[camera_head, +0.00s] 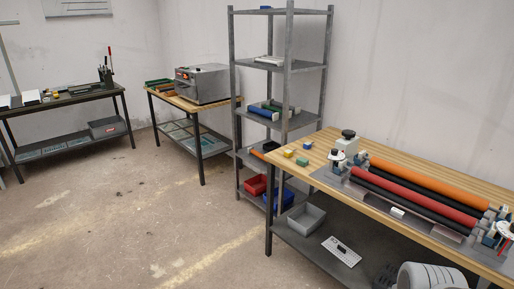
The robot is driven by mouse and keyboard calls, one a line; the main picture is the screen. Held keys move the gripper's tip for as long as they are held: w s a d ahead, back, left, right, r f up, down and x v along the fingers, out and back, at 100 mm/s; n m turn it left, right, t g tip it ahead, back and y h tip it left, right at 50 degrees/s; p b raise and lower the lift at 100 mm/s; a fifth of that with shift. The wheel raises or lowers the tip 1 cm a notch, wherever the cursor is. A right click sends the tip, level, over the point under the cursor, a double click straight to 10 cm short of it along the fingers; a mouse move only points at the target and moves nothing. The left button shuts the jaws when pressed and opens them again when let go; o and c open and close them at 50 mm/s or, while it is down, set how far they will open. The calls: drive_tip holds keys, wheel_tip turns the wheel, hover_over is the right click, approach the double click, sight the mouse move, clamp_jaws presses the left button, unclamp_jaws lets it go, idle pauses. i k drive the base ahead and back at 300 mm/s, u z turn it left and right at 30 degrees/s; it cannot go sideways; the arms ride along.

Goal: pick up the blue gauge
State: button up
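A small blue block (307,145), which looks like the blue gauge, lies on the wooden top of the workbench at right, near its far left corner. A yellow block (288,153) and a green block (302,162) lie close by. My white arm shows at the bottom right edge.
A roller machine with an orange roller (424,182) and a red roller (412,195) fills much of the workbench (345,213). A metal shelf rack (287,80) stands behind its left end. Floor at left is clear.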

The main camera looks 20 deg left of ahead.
sight(307, 146)
drive_tip(key=u, duration=0.85)
drive_tip(key=i, duration=3.5)
drive_tip(key=z, duration=0.25)
